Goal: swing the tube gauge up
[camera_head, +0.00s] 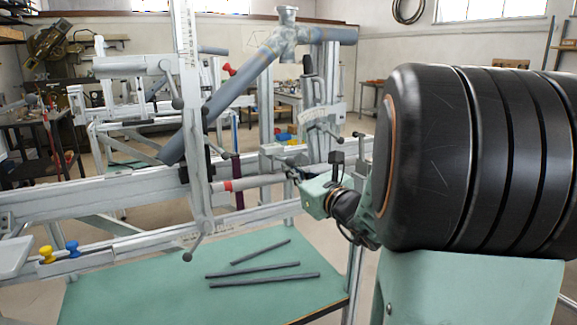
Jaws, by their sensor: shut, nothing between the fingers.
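A grey tube with a red band (252,182) lies nearly level and looks like the tube gauge. Its left end meets the upright post with a printed scale (187,60). My gripper (291,171) is at the tube's right end, with mint-green and dark parts behind it. It is shut, with nothing seen between the fingers. The fingers are small here, and I cannot tell whether they touch the tube. The grey-blue frame tubes (238,88) slant above, joined at a pale lug (287,38).
The jig's long rail (100,193) runs across the picture. Clamp levers (325,126) stick out above my gripper. Several loose dark rods (265,279) lie on the green bench top (130,290). Yellow and blue knobs (58,251) sit at the left.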

